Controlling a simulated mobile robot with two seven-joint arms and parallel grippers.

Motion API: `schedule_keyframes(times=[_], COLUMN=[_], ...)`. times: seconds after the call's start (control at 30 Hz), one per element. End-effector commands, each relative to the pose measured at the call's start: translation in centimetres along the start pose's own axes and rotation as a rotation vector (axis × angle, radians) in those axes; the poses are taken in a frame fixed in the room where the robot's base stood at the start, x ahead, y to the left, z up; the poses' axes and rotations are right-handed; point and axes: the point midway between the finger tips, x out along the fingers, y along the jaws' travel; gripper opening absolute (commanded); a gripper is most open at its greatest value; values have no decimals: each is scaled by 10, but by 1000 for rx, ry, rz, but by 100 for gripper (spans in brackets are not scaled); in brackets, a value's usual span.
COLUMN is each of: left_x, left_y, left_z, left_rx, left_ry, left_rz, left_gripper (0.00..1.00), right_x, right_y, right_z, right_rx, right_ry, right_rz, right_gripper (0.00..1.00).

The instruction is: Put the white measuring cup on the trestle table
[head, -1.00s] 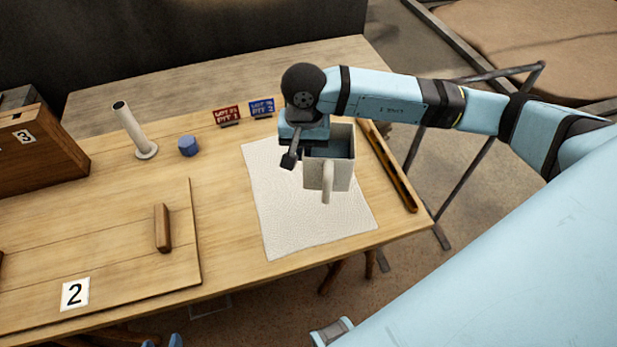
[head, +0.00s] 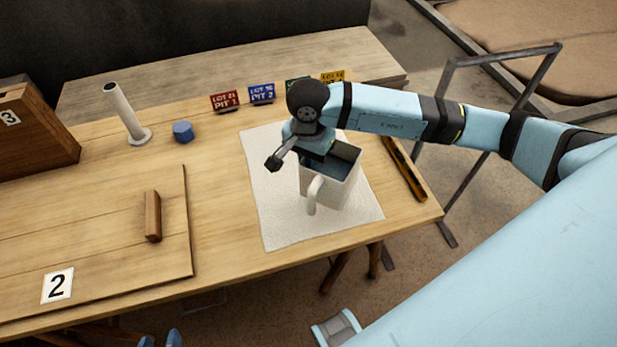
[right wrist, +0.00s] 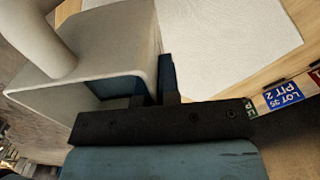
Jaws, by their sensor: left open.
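The white measuring cup (head: 343,188), square with a handle, is at my right gripper (head: 312,152), over the white cloth on the trestle table (head: 225,215). Its open top faces up and its handle points to the front. In the right wrist view, the cup (right wrist: 118,32) has its wall between the dark fingers of my right gripper (right wrist: 158,85). I cannot tell whether the cup's base touches the cloth. My left gripper (head: 160,340) is open; only its fingertips show at the bottom edge, in front of the table.
The white cloth (head: 275,215) lies flat. A dark bar (head: 404,170) lies at its right. Lot signs (head: 262,93) stand behind.

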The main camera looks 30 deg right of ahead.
Motion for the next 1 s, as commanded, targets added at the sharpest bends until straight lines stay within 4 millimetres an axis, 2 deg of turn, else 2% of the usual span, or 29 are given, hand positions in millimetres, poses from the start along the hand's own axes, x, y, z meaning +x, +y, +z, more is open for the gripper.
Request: schedule_keyframes(times=[0.1,0.37,0.6,1.0], left_x=[0,1,1,3], left_y=[-2,-3,-1,2], left_z=[3,4,1,1], left_rx=[7,10,2,-6], left_ry=[-6,-7,1,7], left_rz=[-1,-1,-1,-1], left_gripper=[52,52,52,52], right_x=[20,36,69,77], right_y=[0,0,0,-1], right_z=[1,0,1,0], right_rx=[-1,0,0,-1], right_ry=[-1,0,-2,1], right_rz=[1,-1,1,-3], right_gripper=[0,0,0,0])
